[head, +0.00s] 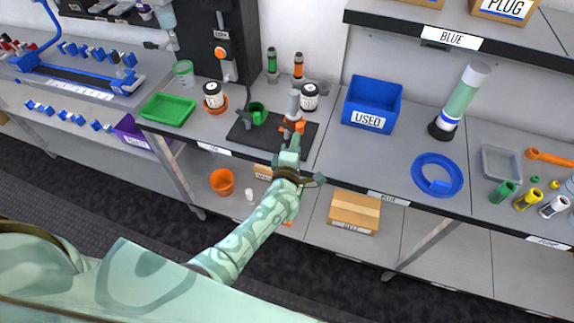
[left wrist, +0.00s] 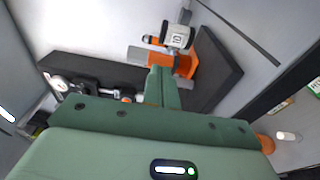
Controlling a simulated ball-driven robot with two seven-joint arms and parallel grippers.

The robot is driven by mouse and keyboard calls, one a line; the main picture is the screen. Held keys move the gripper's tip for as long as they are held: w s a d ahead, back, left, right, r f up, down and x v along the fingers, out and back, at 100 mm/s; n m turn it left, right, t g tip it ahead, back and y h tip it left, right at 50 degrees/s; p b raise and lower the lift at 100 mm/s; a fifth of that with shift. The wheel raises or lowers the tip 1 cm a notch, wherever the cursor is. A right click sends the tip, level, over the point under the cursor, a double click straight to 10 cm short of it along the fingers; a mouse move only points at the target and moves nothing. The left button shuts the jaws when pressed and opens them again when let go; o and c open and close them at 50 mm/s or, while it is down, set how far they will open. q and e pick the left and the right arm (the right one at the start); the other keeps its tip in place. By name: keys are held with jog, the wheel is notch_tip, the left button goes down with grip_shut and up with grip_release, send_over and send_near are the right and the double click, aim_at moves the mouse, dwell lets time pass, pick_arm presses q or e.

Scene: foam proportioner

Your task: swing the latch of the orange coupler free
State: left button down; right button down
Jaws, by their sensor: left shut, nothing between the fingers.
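The orange coupler (head: 290,128) sits on a dark base plate (head: 243,140) on the bench, below a grey upright body (head: 293,103). It also shows in the left wrist view (left wrist: 187,66), with a grey cylindrical part beside it. My left gripper (head: 291,150) is shut and empty, with its fingertips right at the near side of the coupler. In the left wrist view the shut fingers (left wrist: 160,78) overlap the coupler's edge; I cannot tell whether they touch it. The latch cannot be made out clearly. My right gripper is in neither view.
A green coupler (head: 258,114) stands left on the same plate. White jars with black lids (head: 309,97) stand behind and left. A blue bin (head: 373,103) is to the right, a green tray (head: 168,110) to the left.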

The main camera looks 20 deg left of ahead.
pick_arm(q)
jog(key=s+d+p, duration=0.2)
jog(key=s+p, duration=0.2)
jog(key=s, duration=1.1)
jog(key=shift+p, duration=0.35)
